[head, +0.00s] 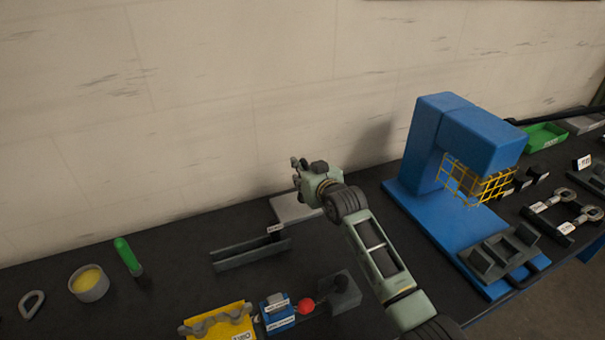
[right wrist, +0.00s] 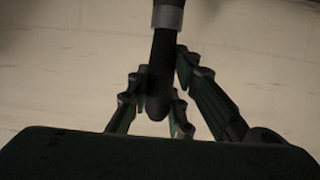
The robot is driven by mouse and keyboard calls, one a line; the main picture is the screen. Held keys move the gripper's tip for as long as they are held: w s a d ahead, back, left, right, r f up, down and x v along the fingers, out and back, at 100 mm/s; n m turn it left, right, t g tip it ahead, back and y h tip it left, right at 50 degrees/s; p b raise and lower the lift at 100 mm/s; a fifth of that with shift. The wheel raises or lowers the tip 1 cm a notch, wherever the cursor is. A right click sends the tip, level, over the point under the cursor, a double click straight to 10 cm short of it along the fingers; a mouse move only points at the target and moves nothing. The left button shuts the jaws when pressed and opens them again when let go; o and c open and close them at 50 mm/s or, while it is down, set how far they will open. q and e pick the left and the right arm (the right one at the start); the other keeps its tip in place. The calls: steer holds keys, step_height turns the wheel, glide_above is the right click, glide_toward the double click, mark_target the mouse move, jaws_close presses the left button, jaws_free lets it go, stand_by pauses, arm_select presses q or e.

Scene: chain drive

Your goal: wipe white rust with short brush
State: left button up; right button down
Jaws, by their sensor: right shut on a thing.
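My right gripper (head: 301,172) is raised above the back of the bench, close to the wall. In the right wrist view its fingers (right wrist: 162,100) are closed around a dark rounded handle with a grey band (right wrist: 167,17), which looks like the short brush. Its far end runs out of the top of that picture, so no bristles show. In the head view the hand hides the brush. A pale grey flat plate (head: 287,208) lies on the bench below the gripper, partly covered by it. I cannot make out white rust on it. My left gripper is out of view.
A blue press with a yellow guard (head: 470,175) stands right of my arm. A dark channel (head: 250,254), a yellow holder (head: 218,322), a blue block (head: 277,318) and a red ball (head: 306,306) lie in front. A yellow-filled cup (head: 89,283) and green-handled tool (head: 128,255) are left.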

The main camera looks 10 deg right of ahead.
steer(key=shift+r+p, duration=0.8)
steer(key=shift+r, duration=0.6)
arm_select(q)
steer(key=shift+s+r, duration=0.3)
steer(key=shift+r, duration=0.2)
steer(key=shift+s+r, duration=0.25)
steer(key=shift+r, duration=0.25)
